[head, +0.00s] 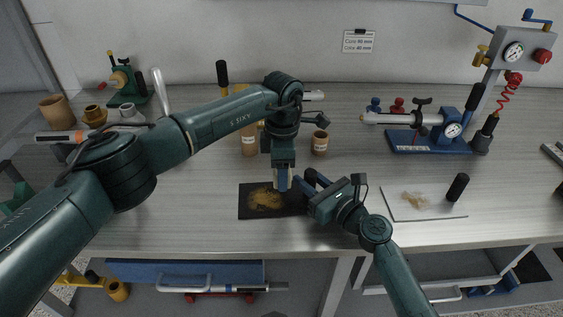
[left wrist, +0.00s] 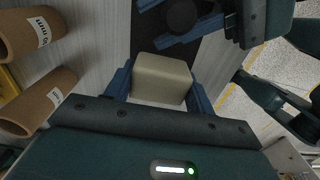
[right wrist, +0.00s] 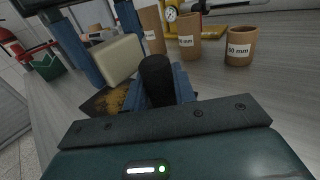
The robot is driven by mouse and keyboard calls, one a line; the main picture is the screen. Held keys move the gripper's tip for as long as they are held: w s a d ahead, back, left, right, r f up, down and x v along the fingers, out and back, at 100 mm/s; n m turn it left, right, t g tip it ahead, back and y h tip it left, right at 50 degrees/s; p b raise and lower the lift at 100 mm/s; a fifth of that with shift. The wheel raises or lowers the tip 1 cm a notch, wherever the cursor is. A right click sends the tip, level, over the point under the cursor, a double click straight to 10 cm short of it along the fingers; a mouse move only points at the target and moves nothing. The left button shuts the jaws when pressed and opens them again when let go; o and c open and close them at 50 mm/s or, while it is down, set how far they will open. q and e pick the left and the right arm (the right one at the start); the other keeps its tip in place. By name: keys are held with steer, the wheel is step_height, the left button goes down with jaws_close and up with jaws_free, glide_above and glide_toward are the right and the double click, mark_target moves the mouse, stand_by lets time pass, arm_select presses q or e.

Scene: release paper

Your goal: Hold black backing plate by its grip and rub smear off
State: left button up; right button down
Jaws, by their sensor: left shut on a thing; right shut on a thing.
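The black backing plate (head: 246,213) lies flat near the table's front edge. A brown smear (head: 266,197) covers its middle and also shows in the right wrist view (right wrist: 116,97). My right gripper (head: 312,184) is shut on the plate's upright black grip (right wrist: 157,78) at the plate's right end. My left gripper (head: 282,182) is shut on a cream block (left wrist: 162,76), over the right side of the smear. The block also shows in the right wrist view (right wrist: 120,60); I cannot tell whether it touches the plate.
A white plate (head: 438,211) with a pale smear and black grip (head: 458,187) lies to the right. Brown cardboard tubes (head: 320,144) stand behind the grippers. A blue-based gauge device (head: 430,142) stands at the back right. Table left of the black plate is clear.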

mark_target(284, 198)
arm_select(q)
steer(key=shift+f, duration=1.95)
steer(key=shift+a+f, duration=0.5)
steer(key=shift+f, duration=0.15)
steer(key=shift+c, duration=0.5)
steer(key=shift+s+a, duration=0.15)
steer(key=shift+a, duration=1.75)
steer(key=shift+s+a, duration=0.15)
steer(key=shift+a, duration=1.7)
steer(key=d, duration=0.9)
steer(key=shift+w, duration=0.25)
steer(key=shift+s+a, duration=0.15)
steer(key=shift+s, duration=0.25)
steer(key=shift+s+a, duration=0.1)
steer(key=shift+a, duration=0.25)
steer(key=shift+s+a, duration=0.15)
steer(key=shift+a, duration=1.8)
steer(key=shift+s+a, duration=0.1)
steer(key=shift+a, duration=1.8)
steer(key=shift+w+d, duration=0.2)
steer(key=shift+d, duration=3.95)
steer(key=shift+d+r, duration=0.1)
steer(key=shift+r, duration=4.05)
